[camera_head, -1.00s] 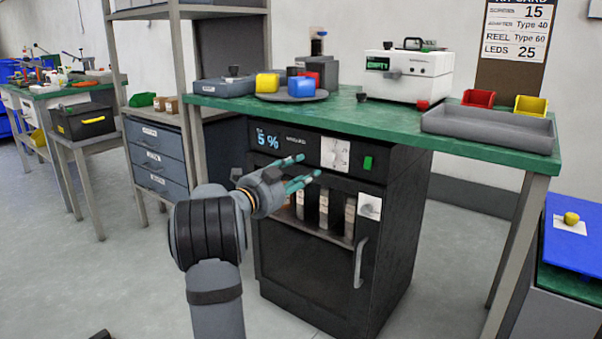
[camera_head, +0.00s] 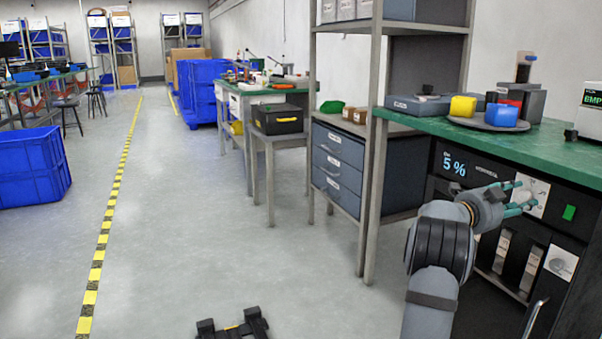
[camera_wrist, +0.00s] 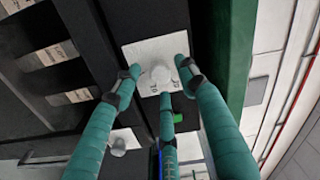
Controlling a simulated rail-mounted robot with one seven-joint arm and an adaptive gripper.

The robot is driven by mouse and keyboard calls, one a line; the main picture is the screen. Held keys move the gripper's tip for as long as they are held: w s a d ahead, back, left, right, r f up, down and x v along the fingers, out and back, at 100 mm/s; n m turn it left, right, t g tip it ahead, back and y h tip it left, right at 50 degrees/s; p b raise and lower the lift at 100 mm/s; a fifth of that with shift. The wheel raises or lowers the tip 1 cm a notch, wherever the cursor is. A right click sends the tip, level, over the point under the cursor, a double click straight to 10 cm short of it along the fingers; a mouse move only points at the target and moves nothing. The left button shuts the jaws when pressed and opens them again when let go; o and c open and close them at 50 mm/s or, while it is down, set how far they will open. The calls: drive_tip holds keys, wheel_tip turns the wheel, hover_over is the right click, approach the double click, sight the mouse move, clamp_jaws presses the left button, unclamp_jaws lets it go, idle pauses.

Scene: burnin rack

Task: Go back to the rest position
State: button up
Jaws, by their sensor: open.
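My gripper (camera_head: 518,200) is in front of the upper panel of the black burn-in oven (camera_head: 478,170) at the right in the head view. Its teal fingers are spread and hold nothing. In the wrist view my gripper (camera_wrist: 160,85) shows its fingers around a white knob (camera_wrist: 158,77) on a white plate. I cannot tell whether the fingers touch the knob. The oven's display reads 5 %, and a green button (camera_head: 569,212) sits right of the knob plate. Labelled units (camera_head: 502,250) stand behind the oven's opening.
The green bench (camera_head: 560,150) above the oven carries a round plate with a yellow block (camera_head: 462,106) and a blue block (camera_head: 501,115). A shelf post (camera_head: 376,150) and blue drawers (camera_head: 336,170) stand left of my arm. The floor (camera_head: 220,260) further left is mostly open.

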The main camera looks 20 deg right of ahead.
drive_tip(key=shift+d+r, duration=0.1)
drive_tip(key=shift+d, duration=0.5)
drive_tip(key=shift+n, duration=0.3)
drive_tip(key=shift+a, duration=0.1)
